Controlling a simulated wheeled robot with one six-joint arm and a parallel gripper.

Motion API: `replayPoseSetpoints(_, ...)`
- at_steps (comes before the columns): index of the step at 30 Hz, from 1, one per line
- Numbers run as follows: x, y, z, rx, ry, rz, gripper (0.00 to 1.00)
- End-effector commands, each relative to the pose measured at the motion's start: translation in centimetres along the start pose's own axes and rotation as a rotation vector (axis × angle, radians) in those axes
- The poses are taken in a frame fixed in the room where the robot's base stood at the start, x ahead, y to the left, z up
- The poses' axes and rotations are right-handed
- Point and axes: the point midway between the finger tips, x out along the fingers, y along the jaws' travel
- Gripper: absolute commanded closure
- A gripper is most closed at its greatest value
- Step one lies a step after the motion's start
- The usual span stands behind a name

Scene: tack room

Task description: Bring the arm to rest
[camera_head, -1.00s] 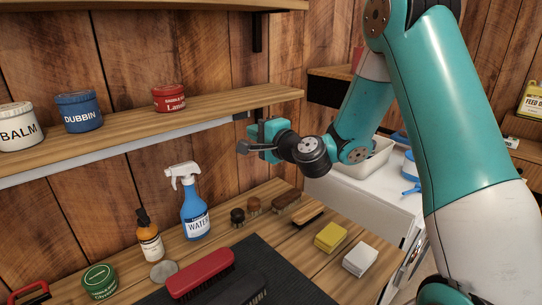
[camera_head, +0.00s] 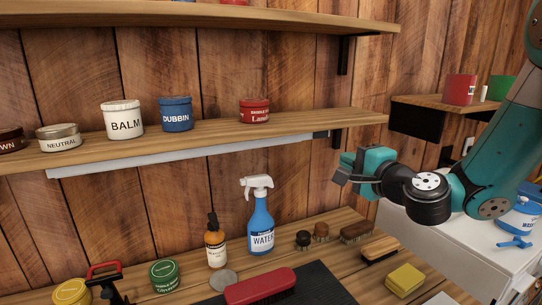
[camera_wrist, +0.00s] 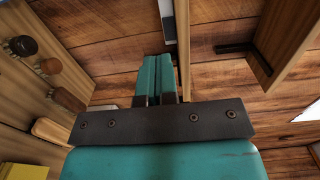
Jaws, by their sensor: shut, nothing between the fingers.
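My gripper (camera_head: 346,168) is in the air in front of the wooden wall, near the right end of the lower shelf (camera_head: 230,137). It is above the workbench and its brushes. Its fingers also show in the wrist view (camera_wrist: 155,80), where they lie close together with nothing between them. The teal arm (camera_head: 500,150) reaches in from the right side. Nothing touches the gripper that I can see.
The shelf holds a balm tin (camera_head: 123,119), a dubbin tin (camera_head: 176,115) and a red tin (camera_head: 254,111). A spray bottle (camera_head: 261,222), amber bottle (camera_head: 215,245), red brush (camera_head: 260,287) and yellow sponge (camera_head: 405,280) are on the bench.

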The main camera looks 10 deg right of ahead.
Motion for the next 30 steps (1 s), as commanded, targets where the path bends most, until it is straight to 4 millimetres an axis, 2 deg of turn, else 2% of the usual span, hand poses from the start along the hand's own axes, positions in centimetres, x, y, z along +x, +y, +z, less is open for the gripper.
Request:
replayPoseSetpoints(2, 0.0, -0.2, 1.2, -0.029, -0.043, 0.01, 1.0)
replayPoseSetpoints(4, -0.2, -0.3, 3.7, -0.097, -0.134, 0.035, 1.0)
replayPoseSetpoints(5, -0.4, -0.3, 5.3, -0.14, -0.191, 0.052, 1.0)
replayPoseSetpoints(7, -1.5, -0.1, 9.6, -0.273, -0.36, 0.102, 1.0)
replayPoseSetpoints(10, -4.7, 0.9, 15.7, -0.51, -0.635, 0.193, 1.0)
replayPoseSetpoints(12, -7.8, 2.0, 18.7, -0.677, -0.819, 0.262, 1.0)
replayPoseSetpoints(14, -10.8, 2.9, 20.3, -0.814, -0.965, 0.325, 1.0)
replayPoseSetpoints(17, -15.5, 4.1, 21.4, -1.01, -1.172, 0.427, 1.0)
replayPoseSetpoints(18, -17.2, 4.4, 21.4, -1.075, -1.239, 0.465, 1.0)
replayPoseSetpoints(21, -20.6, 4.8, 20.9, -1.195, -1.37, 0.548, 1.0)
replayPoseSetpoints(25, -23.2, 4.9, 20.2, -1.272, -1.465, 0.619, 1.0)
replayPoseSetpoints(30, -23.8, 5.0, 19.9, -1.289, -1.488, 0.639, 1.0)
